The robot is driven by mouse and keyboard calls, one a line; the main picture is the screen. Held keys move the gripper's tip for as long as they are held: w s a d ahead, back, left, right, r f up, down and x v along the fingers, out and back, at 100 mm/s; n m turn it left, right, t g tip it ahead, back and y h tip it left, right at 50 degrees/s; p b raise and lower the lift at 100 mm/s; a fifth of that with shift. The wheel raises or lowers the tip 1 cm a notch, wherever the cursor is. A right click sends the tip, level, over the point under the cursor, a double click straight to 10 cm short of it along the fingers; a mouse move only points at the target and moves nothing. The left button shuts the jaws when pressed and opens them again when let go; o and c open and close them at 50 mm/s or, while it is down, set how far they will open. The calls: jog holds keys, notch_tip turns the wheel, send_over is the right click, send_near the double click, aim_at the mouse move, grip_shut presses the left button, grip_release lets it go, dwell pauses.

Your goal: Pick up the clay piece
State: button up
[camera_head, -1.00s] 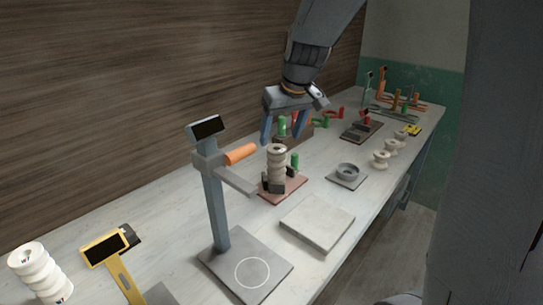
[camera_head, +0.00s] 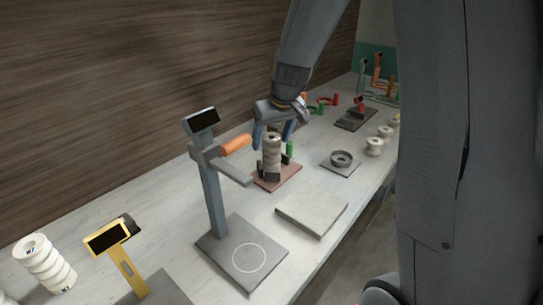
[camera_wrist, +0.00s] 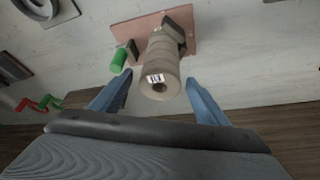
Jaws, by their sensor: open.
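The likely clay piece (camera_head: 271,160) is a beige, ridged upright cylinder held among dark blocks on a reddish-brown base plate (camera_head: 290,177). In the wrist view the clay piece (camera_wrist: 163,62) has a small white label and a dark hole in its near end. My gripper (camera_head: 272,138) is above it, with blue fingers at either side of its top. In the wrist view my gripper (camera_wrist: 158,80) is open, one finger on each side of the piece, with visible gaps. I cannot tell how far down the fingers reach.
A grey stand with an orange handle (camera_head: 236,145) rises close in front. A green peg (camera_wrist: 121,57) stands beside the piece. A pale slab (camera_head: 312,210) and a grey ring on a plate (camera_head: 341,159) lie to the right. White spools (camera_head: 45,265) stand at left.

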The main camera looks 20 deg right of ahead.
jog(key=shift+c, duration=0.4)
grip_shut()
jog(key=shift+r, duration=0.1)
